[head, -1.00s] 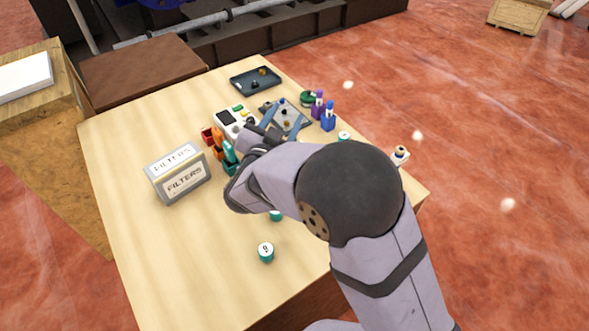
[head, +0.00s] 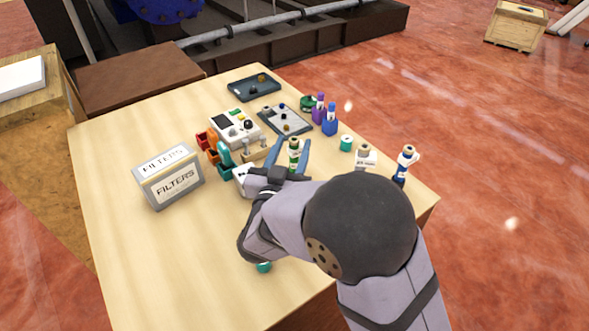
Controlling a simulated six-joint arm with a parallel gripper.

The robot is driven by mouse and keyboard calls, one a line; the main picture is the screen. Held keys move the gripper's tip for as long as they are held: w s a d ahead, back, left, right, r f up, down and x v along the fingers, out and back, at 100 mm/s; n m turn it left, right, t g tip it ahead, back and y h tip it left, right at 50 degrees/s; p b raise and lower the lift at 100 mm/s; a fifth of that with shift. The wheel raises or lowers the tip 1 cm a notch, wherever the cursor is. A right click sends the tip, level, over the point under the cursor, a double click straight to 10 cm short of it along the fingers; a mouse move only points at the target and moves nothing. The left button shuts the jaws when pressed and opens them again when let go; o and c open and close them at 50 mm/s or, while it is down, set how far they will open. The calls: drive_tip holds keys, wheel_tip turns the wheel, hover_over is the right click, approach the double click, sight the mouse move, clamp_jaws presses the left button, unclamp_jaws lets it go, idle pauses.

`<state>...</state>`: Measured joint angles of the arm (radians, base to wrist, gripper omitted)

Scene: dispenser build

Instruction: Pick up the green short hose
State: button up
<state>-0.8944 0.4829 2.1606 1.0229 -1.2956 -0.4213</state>
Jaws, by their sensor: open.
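My gripper (head: 291,152) is open over the middle of the table, its blue-grey fingers pointing away from the camera. A small green-and-white upright piece (head: 294,147) shows between the fingers; I cannot tell whether it is between them or beyond them. I cannot make out for certain which thing is the green short hose. A dark green round piece (head: 307,103) lies beside the purple bottle, apart from my gripper. A teal-green curved piece (head: 223,151) stands in the row of red and orange holders, left of my gripper.
The FILTERS box (head: 170,178) stands at left. A white device (head: 235,127), a grey tray (head: 285,120) and a dark tray (head: 254,88) lie beyond. Purple (head: 319,108) and blue (head: 330,120) bottles stand at right. The front-left table (head: 150,260) is clear.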

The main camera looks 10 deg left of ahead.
sight(295, 138)
drive_tip(key=shift+w+d+f+p, duration=0.1)
drive_tip(key=shift+w+p, duration=0.65)
drive_tip(key=shift+w, duration=1)
drive_tip(key=shift+w+d+p, duration=0.1)
drive_tip(key=shift+w+p, duration=0.65)
drive_tip(key=shift+w, duration=0.95)
clamp_jaws()
